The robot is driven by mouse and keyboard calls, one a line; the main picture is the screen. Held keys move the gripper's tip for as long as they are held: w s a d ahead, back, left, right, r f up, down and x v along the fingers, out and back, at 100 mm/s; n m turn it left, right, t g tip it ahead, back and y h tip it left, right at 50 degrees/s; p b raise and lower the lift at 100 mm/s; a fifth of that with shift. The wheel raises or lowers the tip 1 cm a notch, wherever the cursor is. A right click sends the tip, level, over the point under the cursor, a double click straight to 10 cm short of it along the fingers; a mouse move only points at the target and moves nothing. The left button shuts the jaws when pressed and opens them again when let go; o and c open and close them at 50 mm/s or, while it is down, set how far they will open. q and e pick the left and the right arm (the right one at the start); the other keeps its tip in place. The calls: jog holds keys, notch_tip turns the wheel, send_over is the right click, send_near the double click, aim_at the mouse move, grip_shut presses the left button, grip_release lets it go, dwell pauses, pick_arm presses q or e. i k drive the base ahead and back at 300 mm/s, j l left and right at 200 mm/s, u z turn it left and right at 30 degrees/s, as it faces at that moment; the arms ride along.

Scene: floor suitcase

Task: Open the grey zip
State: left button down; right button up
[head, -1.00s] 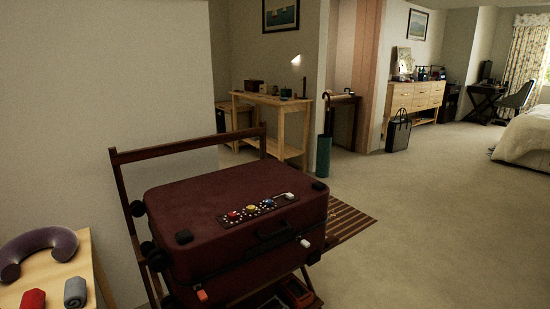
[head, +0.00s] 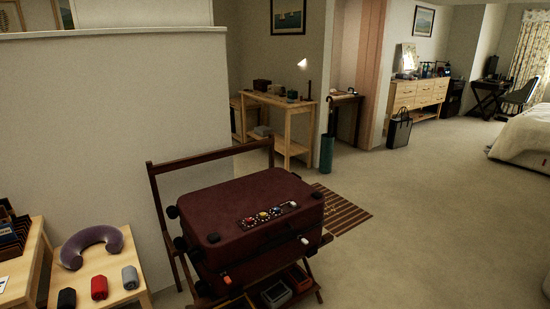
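A dark maroon suitcase (head: 235,207) lies shut on a dark wooden folding rack (head: 205,156) in the head view. A pale grey-white tab (head: 305,240), perhaps the grey zip's pull, sits at the front right corner of its seam. An orange tab (head: 227,280) sits at the front left corner. A dark strip on the lid carries red, yellow and blue pieces (head: 262,216) and a whitish piece (head: 292,204) at its right end. I cannot tell from here which part is the grey zip. Neither of my grippers is in view.
A small wooden table (head: 128,268) at left holds a purple neck pillow (head: 90,245) and black, red and grey rolls. Small bins (head: 276,293) sit under the suitcase. A striped mat (head: 338,212) lies behind it. The carpet (head: 430,230) at right is clear.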

aim_at(304, 241)
jog(key=i+j+z, duration=0.1)
jog(key=j, duration=0.35)
jog(key=i+j+z, duration=0.1)
jog(key=j, duration=0.4)
jog(key=i+j+z, duration=0.1)
jog(key=j, duration=0.35)
jog(key=i, duration=0.1)
